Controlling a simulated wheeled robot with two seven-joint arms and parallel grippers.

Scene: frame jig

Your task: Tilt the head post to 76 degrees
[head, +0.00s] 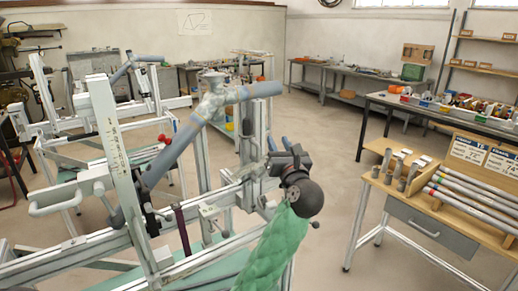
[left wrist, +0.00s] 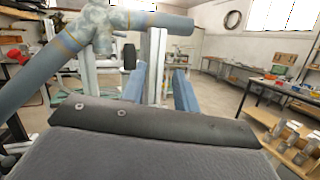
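The metal frame jig (head: 90,246) stands at left and centre. A pale flat post (head: 118,150) leans on its left side, and a vertical metal upright (head: 262,122) stands at its right. I cannot tell which is the head post. A blue-grey tube frame (head: 176,143) with a lumpy joint sits over the jig; it also shows in the left wrist view (left wrist: 38,82). My left gripper (head: 270,158) is close beside the right upright, partly hidden against jig parts. My right gripper is not visible.
A wooden-topped bench (head: 430,237) with tubes and a drawer stands at right. Behind it is a table (head: 450,112) with coloured bins. Floor (head: 335,150) between jig and benches is clear.

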